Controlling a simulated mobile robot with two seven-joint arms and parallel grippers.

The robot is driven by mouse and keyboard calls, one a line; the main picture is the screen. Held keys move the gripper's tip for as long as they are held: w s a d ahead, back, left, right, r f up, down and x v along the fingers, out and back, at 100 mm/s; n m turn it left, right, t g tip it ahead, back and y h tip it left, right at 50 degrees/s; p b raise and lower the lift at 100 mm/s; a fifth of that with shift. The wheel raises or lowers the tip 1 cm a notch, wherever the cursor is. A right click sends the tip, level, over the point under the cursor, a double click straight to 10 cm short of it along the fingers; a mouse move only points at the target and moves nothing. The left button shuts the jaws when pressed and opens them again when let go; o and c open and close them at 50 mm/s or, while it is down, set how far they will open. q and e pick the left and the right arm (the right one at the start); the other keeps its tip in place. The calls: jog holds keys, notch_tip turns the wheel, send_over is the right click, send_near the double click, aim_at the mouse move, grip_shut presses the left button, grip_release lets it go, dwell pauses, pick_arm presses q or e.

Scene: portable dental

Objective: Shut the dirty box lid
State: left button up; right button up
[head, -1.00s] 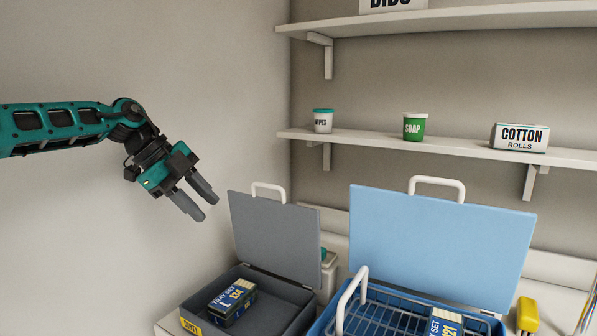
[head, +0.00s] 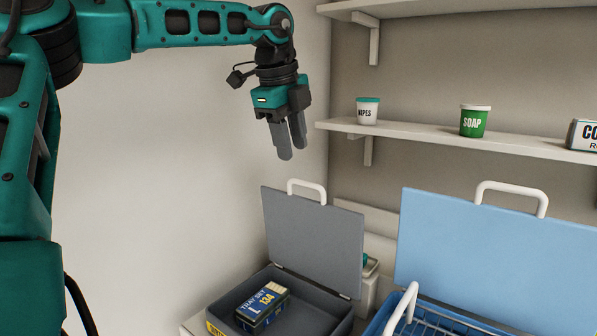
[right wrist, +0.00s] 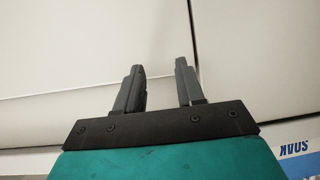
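The dirty box (head: 222,312) is a grey box at the bottom of the head view, its yellow label partly cut off by the frame. Its grey lid (head: 312,238) stands open, nearly upright at the back, with a white handle (head: 307,184) on its top edge. My left gripper (head: 292,152) hangs fingers down above the lid handle, apart from it and empty. Its fingers overlap at this angle, so their gap is unclear. My right gripper (right wrist: 160,72) is open and empty in the right wrist view, in front of pale surfaces.
A dark tray-set pack (head: 262,307) lies in the dirty box. To the right stands a blue box with its blue lid (head: 498,250) up and a white-handled basket (head: 402,310). A shelf (head: 455,138) holds wipes and soap. A SOAK label (right wrist: 294,147) shows in the right wrist view.

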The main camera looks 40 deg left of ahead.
pick_arm(q)
jog(key=x, duration=0.6)
jog(key=shift+f, duration=0.25)
jog(key=shift+w, duration=0.1)
grip_shut()
dwell(1.1)
